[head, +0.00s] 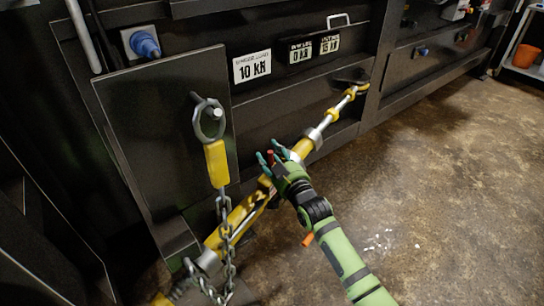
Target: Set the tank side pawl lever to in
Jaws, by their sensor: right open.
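A yellow ratchet turnbuckle (299,148) runs diagonally from the lower left up to a hook on the black machine wall. A small red-tipped part (270,157), possibly the pawl lever, stands up at its middle, beside my fingers. My right gripper (268,158) is open, with its teal fingertips around or just beside this red part. I cannot tell whether they touch it. The gripper and wrist hide part of the turnbuckle's middle, so the pawl's setting cannot be read. My left gripper is not in view.
A chain with a yellow link and ring (215,160) hangs from a pin on a dark plate (150,110), left of my gripper. An orange piece (308,240) shows beside my forearm. Load labels (252,66) are on the wall. The brown floor (440,170) at right is clear.

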